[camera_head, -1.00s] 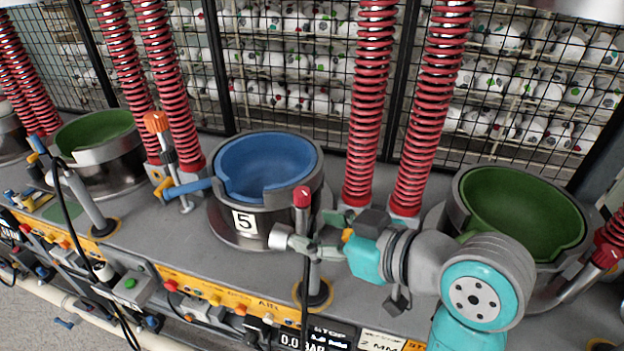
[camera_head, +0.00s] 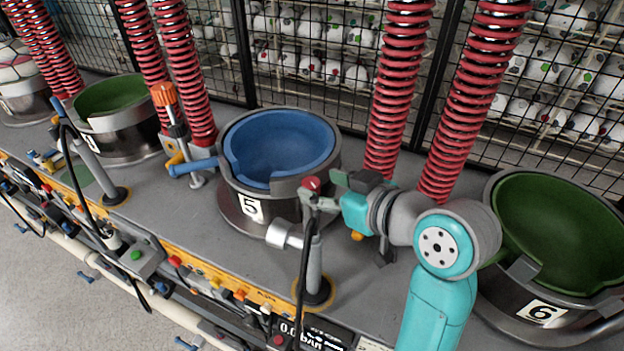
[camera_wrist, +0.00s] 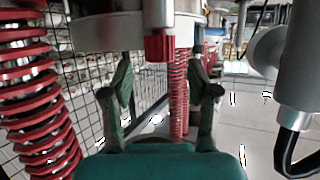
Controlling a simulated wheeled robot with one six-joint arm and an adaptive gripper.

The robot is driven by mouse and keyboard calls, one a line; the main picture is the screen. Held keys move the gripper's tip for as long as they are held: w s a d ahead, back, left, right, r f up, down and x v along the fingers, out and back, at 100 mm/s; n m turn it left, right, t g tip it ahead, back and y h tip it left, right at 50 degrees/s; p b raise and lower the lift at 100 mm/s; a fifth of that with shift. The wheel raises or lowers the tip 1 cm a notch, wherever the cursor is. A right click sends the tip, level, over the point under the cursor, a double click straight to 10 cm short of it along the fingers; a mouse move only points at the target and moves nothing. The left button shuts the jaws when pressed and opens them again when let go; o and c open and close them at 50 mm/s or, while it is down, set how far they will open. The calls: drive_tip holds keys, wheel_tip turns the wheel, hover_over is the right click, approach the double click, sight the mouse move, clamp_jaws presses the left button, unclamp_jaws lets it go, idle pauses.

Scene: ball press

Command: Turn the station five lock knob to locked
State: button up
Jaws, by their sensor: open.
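The station five mould is a blue bowl (camera_head: 280,145) in a grey metal ring with a "5" label (camera_head: 251,208). A red knob (camera_head: 311,183) tops an upright grey post (camera_head: 314,272) in front of it, to the right. My gripper (camera_head: 318,195) comes from the right, with its fingers at the knob. In the wrist view, the ribbed red knob (camera_wrist: 159,48) appears between the two spread fingers of my gripper (camera_wrist: 161,60), with visible gaps on both sides. The fingers partly hide the post top in the head view. The knob's lock setting cannot be read.
A grey cylinder (camera_head: 285,236) sticks out left of the post. Red springs (camera_head: 400,85) stand behind my arm. An orange knob (camera_head: 163,94) and blue handle (camera_head: 194,167) are left of the bowl. The green station six bowl (camera_head: 555,225) is at right.

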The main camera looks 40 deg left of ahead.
sight(312, 183)
drive_tip(key=shift+x, duration=2)
clamp_jaws()
